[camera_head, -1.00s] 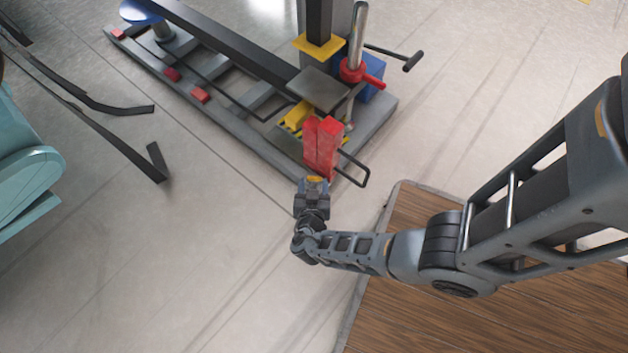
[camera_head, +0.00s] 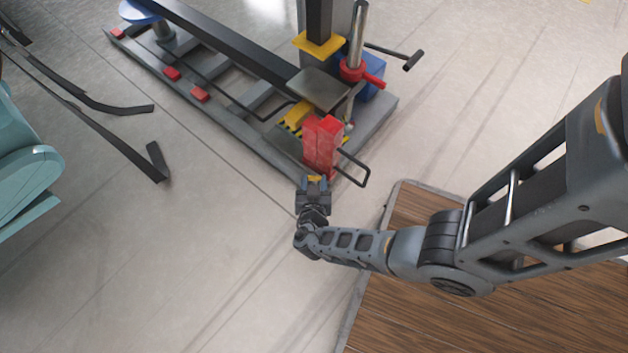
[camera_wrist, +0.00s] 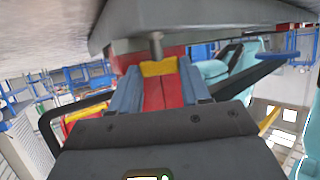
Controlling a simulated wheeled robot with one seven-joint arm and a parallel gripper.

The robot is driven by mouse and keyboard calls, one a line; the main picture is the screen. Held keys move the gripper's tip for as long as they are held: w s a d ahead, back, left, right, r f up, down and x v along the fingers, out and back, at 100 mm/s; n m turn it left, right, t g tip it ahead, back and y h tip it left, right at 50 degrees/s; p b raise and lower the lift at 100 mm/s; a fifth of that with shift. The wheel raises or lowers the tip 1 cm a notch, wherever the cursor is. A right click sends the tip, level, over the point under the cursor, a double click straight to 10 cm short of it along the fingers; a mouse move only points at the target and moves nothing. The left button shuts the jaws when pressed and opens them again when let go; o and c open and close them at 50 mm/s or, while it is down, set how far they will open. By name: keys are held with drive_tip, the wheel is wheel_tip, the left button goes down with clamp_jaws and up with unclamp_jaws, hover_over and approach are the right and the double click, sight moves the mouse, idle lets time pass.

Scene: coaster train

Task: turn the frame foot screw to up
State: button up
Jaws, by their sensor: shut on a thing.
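The frame foot screw, as I take it, shows a yellow head (camera_wrist: 158,67) and a short grey shaft (camera_wrist: 156,47) running up to a grey plate in the wrist view. My gripper (camera_head: 314,181) is shut on the yellow head, a blue finger on each side; the wrist view shows the same grip (camera_wrist: 160,78). In the head view the yellow head is a small patch between the fingertips, at the near corner of the grey frame (camera_head: 222,125). A red upright block (camera_head: 322,146) stands just beyond my gripper. The screw's thread is hidden.
A black bent handle (camera_head: 357,172) sticks out right of the red block. A wooden platform (camera_head: 480,325) lies below my arm. Black straps (camera_head: 100,130) lie on the floor at left, near a teal machine (camera_head: 25,165). The floor left of my gripper is clear.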

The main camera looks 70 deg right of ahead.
drive_tip(key=shift+s+n+t+y, duration=0.1)
drive_tip(key=shift+n+t+y, duration=0.3)
drive_tip(key=shift+n+t, duration=0.2)
drive_tip(key=o, duration=0.8)
